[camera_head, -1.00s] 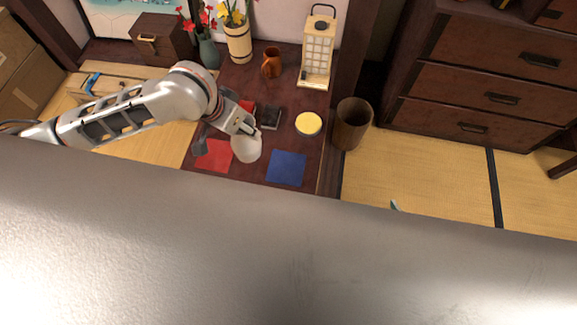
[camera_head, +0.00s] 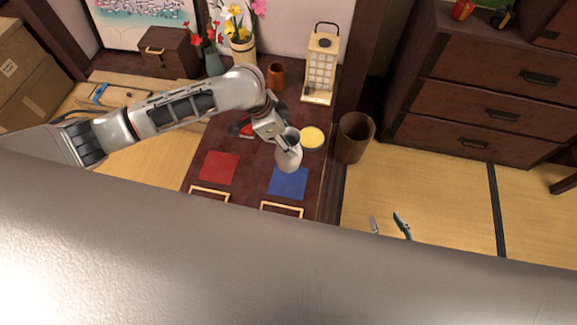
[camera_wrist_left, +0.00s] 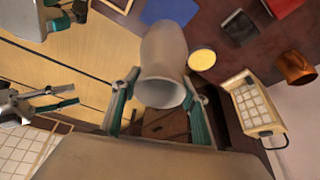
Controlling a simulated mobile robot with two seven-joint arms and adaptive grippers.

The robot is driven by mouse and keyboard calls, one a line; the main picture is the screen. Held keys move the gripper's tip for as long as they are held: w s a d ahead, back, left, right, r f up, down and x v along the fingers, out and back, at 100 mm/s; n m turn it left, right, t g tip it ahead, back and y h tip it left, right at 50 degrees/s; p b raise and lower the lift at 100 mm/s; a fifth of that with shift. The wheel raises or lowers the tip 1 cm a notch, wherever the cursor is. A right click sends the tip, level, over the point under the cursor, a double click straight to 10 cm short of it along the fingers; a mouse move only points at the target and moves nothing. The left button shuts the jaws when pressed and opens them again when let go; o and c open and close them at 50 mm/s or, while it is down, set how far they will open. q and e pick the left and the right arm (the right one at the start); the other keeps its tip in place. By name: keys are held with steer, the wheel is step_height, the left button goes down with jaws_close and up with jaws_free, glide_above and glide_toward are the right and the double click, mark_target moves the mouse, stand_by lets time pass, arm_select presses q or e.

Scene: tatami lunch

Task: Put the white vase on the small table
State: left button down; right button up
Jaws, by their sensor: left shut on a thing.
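My left gripper (camera_head: 293,149) is shut on the white vase (camera_head: 288,159). It holds the vase over the dark wooden surface (camera_head: 253,183), just above the blue cloth (camera_head: 289,183) in the picture. In the left wrist view the vase (camera_wrist_left: 163,55) lies between the fingers of my left gripper (camera_wrist_left: 160,103), with its open mouth toward the camera. The gap between vase and surface cannot be told. My right gripper (camera_head: 389,225) shows only its two fingertips, apart and empty. I cannot tell for certain which surface is the small table.
On the dark surface are a red cloth (camera_head: 219,168), a yellow disc (camera_head: 312,138), a lantern (camera_head: 320,68), an orange-brown mug (camera_head: 276,76) and flower vases. A brown bin (camera_head: 354,138) stands to the right, beside a drawer chest (camera_head: 480,95). The tatami (camera_head: 450,195) is largely clear.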

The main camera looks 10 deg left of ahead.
mark_target(289, 163)
arm_select(q)
step_height(289, 163, down, 9)
steer(key=shift+w+f+b, duration=0.1)
steer(key=shift+f+b, duration=0.1)
steer(key=shift+b, duration=0.9)
steer(key=shift+f+b, duration=0.65)
steer(key=shift+f, duration=1.6)
steer(key=shift+r, duration=0.1)
arm_select(e)
steer(key=f, duration=0.4)
steer(key=shift+s+f, duration=0.15)
steer(key=shift+s, duration=0.25)
arm_select(q)
steer(key=c, duration=1.1)
jaws_free()
arm_select(e)
steer(key=shift+d, duration=0.1)
steer(key=shift+w, duration=0.1)
